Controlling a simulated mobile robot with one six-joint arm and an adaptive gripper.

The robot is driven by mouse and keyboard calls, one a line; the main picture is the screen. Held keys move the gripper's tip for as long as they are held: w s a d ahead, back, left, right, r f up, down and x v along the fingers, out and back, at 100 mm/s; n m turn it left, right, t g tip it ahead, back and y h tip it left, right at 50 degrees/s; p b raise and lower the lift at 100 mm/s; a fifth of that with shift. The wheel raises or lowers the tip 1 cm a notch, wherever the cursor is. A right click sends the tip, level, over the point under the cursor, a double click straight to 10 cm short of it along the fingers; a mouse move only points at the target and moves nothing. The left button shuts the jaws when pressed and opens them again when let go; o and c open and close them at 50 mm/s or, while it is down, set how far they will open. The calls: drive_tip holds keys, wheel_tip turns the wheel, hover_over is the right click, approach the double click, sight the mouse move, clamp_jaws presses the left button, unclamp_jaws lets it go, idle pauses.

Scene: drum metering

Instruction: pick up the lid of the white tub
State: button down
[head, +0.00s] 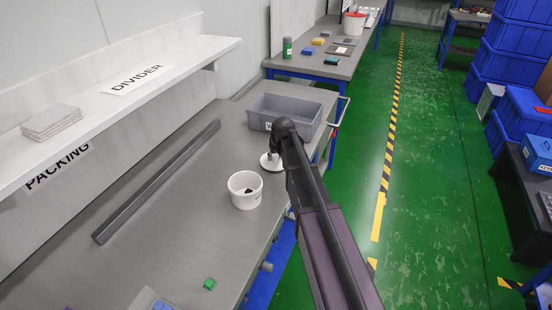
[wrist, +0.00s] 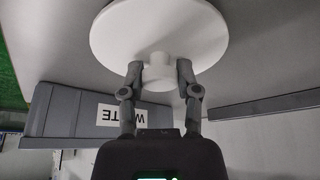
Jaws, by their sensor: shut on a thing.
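The white tub (head: 245,197) stands open on the grey bench in the head view, with something small and dark inside. Its round white lid (head: 271,162) is apart from the tub, behind it and to the right. In the wrist view the lid (wrist: 120,35) fills the upper middle, its knob (wrist: 159,72) between my two fingers. My gripper (wrist: 158,82) is shut on that knob. In the head view my arm partly hides the gripper and lid. I cannot tell whether the lid touches the bench.
A grey bin (head: 259,111) stands behind the lid, its label partly readable in the wrist view (wrist: 75,105). A long dark bar (head: 160,180) lies to the left. Bench between tub and bar is clear.

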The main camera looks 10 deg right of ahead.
wheel_tip(320, 180, up, 4)
drive_tip(key=p, duration=0.3)
drive_tip(key=shift+f, duration=0.25)
drive_tip(key=s, duration=0.5)
drive_tip(key=s+r+p, duration=0.1)
drive_tip(key=s, duration=0.4)
drive_tip(key=s+p, duration=0.1)
drive_tip(key=s, duration=0.5)
drive_tip(key=shift+a+r, duration=0.1)
drive_tip(key=shift+r, duration=0.1)
